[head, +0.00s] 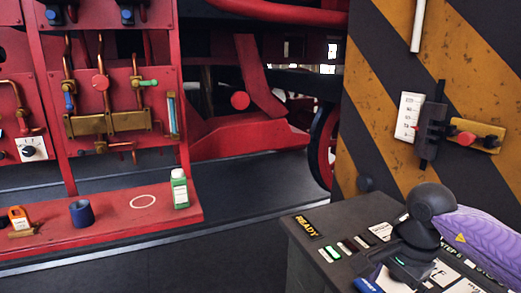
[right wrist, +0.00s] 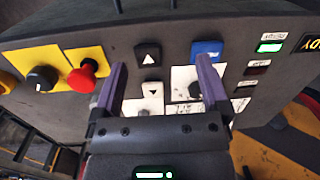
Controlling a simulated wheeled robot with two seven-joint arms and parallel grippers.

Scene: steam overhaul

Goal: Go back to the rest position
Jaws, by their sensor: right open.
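My right gripper (right wrist: 162,75) is open in the right wrist view, its two purple fingers apart with nothing held between them. It is over the sloped control panel (right wrist: 215,22), near the arrow buttons (right wrist: 148,54) and a blue button (right wrist: 207,48). In the head view, my right arm comes in from the right with its dark wrist above the console (head: 305,260); the fingertips are hard to make out there. I cannot tell whether the fingers touch the panel. My left gripper is not in view.
A red mushroom button (right wrist: 82,78) and black knob (right wrist: 42,78) sit on yellow plates. A green bottle (head: 180,190) and blue cup (head: 82,213) stand on the red bench (head: 120,222). Dark floor lies between.

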